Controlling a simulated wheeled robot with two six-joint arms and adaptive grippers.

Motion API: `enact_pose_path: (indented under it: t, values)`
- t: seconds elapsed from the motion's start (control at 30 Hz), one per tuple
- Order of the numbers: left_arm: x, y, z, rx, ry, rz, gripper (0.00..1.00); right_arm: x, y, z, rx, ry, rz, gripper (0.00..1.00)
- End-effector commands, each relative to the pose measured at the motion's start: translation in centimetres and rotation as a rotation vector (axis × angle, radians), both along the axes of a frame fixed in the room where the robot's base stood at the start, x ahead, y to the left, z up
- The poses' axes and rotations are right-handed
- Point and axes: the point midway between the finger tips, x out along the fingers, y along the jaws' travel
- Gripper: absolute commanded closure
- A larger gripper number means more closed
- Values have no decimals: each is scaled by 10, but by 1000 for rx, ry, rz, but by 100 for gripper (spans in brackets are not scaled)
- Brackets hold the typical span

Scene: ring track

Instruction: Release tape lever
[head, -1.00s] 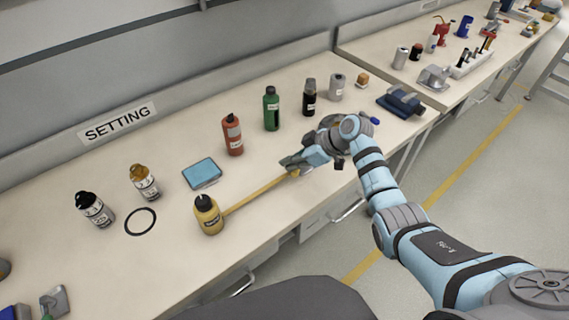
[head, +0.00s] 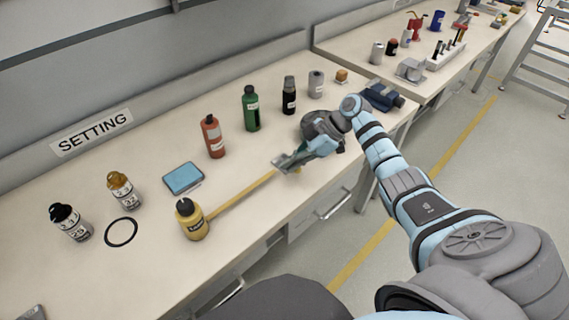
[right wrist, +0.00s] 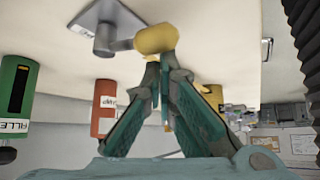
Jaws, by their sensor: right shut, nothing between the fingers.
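The lever shows in the right wrist view as a yellow knob (right wrist: 156,38) on a short grey arm, beside a grey base plate (right wrist: 108,25) on the bench. In the head view only a small yellow bit (head: 297,170) shows by my right gripper (head: 280,163); the gripper hides the rest. A yellow tape strip (head: 240,195) runs along the bench from the yellow bottle (head: 192,222) toward the gripper. My right gripper is shut and empty. In the right wrist view its fingertips (right wrist: 165,62) are right at the knob; I cannot tell if they touch. My left gripper is not in view.
On the bench (head: 130,275) stand a red bottle (head: 213,138), a green bottle (head: 251,110) and a black bottle (head: 289,97) behind the gripper. A blue pad (head: 183,178) and a black ring (head: 121,233) lie left. The bench front edge is close to my gripper.

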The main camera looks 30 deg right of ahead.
Motion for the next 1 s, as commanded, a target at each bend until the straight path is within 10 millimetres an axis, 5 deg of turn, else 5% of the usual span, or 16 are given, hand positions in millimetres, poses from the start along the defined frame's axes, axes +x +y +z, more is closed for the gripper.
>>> enact_pose_path:
  t: [1.0]
  values:
    - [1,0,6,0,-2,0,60,-2,1,4,1,1,3,100]
